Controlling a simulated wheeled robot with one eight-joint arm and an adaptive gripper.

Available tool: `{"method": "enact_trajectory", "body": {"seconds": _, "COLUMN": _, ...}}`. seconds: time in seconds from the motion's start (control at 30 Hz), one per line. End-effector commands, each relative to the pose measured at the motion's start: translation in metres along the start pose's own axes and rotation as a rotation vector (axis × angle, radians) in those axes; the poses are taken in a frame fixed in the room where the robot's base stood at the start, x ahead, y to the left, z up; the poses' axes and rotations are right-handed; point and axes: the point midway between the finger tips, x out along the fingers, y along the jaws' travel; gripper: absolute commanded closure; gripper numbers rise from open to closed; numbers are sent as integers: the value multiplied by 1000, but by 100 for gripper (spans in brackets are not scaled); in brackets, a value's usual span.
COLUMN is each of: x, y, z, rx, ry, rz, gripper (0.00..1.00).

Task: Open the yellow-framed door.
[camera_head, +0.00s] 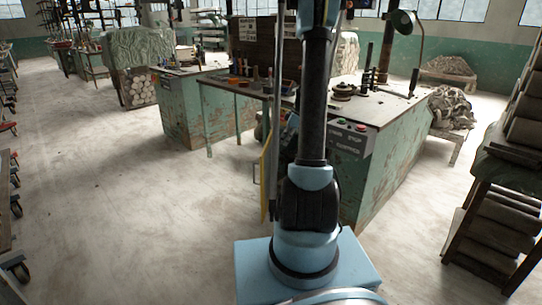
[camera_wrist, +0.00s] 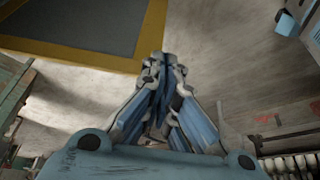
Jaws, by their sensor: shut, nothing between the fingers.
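The yellow-framed door (camera_head: 264,185) shows nearly edge-on in the head view, just left of my arm, as a narrow upright yellow strip with a small handle on its left side. It stands by the green workbench; my arm hides part of that area, and I cannot tell its exact angle. In the wrist view the door's yellow frame (camera_wrist: 150,36) and dark grey panel fill the upper left. My gripper (camera_wrist: 162,62) is shut and empty, its fingertips close to the frame's lower right corner in the picture. I cannot tell whether they touch. The gripper is hidden in the head view.
The worn green workbench (camera_head: 395,150) stands right behind my arm, with a button panel (camera_head: 348,136), a lamp and tools. Another green bench (camera_head: 190,112) is farther left. A stacked rack (camera_head: 500,190) stands at the right. The concrete floor at left (camera_head: 110,200) is clear.

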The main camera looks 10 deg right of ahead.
Motion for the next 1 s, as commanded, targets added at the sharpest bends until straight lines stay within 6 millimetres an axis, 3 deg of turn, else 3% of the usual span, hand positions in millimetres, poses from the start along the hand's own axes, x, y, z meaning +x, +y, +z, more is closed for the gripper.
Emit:
{"method": "enact_trajectory", "body": {"seconds": 0.17, "x": 14, "y": 1, "z": 0, "rx": -5, "ry": 1, "rz": -1, "gripper": 100}}
{"method": "enact_trajectory", "body": {"seconds": 0.77, "x": 103, "y": 1, "z": 0, "rx": -4, "ry": 1, "rz": -1, "gripper": 100}}
{"method": "enact_trajectory", "body": {"seconds": 1.0, "x": 112, "y": 0, "z": -29, "rx": -4, "ry": 1, "rz": -1, "gripper": 100}}
